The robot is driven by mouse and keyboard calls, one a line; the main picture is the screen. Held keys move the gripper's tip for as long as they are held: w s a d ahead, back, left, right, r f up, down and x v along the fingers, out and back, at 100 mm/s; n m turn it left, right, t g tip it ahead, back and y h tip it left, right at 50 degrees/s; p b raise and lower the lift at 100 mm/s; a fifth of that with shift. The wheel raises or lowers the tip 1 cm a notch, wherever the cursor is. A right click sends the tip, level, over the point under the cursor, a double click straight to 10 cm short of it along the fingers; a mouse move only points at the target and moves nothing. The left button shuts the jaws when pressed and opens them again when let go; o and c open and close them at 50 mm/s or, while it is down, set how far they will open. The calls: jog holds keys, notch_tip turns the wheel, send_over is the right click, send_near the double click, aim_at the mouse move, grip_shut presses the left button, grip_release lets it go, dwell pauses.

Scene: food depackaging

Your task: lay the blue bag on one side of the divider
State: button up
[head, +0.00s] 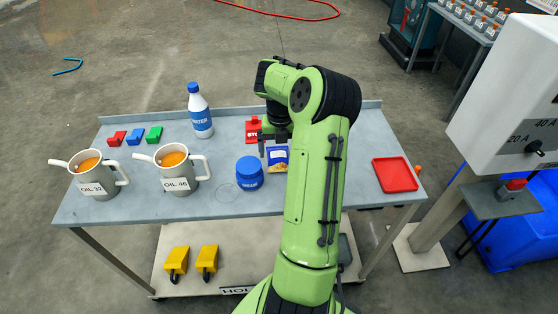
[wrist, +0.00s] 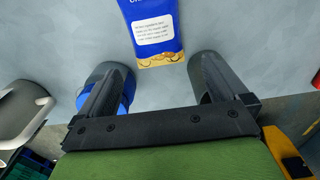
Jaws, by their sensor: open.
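The blue bag (head: 277,155) lies on the grey table, partly hidden by my arm in the head view. The wrist view shows its printed side with a white label (wrist: 153,35) and a yellowish food picture along one edge. My gripper (head: 275,143) is above the table by the bag. In the wrist view my gripper (wrist: 156,78) is open, its two fingers wide apart with bare table between them. The bag lies just beyond the fingertips, not between them. I cannot make out a divider in either view.
A round blue jar (head: 249,174) stands left of the bag, close to one finger. A red tray (head: 394,175) lies at the right. Two oil jugs (head: 178,171), a water bottle (head: 200,112) and a red sign-like object (head: 252,130) also stand on the table (head: 225,205).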

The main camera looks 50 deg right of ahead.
aim_at(279, 164)
notch_tip(279, 164, down, 6)
jog(key=shift+b, duration=0.45)
jog(key=shift+a+r, duration=0.1)
jog(key=c, duration=1.1)
notch_tip(279, 164, up, 18)
jog(key=p, duration=0.4)
